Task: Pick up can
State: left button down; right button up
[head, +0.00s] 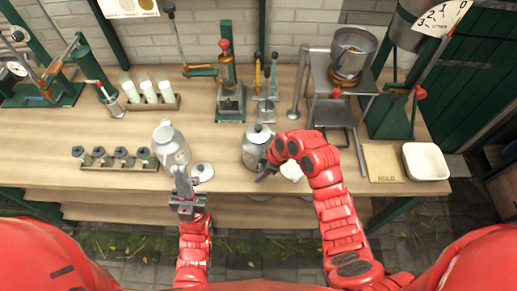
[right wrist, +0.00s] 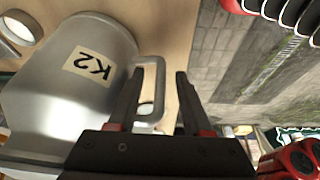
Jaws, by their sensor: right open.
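Two grey metal cans stand on the wooden bench in the head view: a left can (head: 170,143) and a right can (head: 255,145). My right gripper (head: 265,174) is at the right can's lower right side, partly hidden by my arm. In the right wrist view a can labelled K2 (right wrist: 65,85) fills the left. My right gripper (right wrist: 158,85) is open there, with the can's side handle (right wrist: 152,72) between its fingers; contact is not clear. My left gripper (head: 183,184) is in front of the left can near the bench edge; its jaw opening is unclear.
A round lid (head: 203,170) lies between the cans. Several small bottles (head: 112,156) stand in a row at left. A board marked HOLD (head: 383,163) and a white tray (head: 426,161) are at right. Bench devices line the back.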

jog(key=shift+w+f, duration=0.1)
grip_shut()
dwell(1.3)
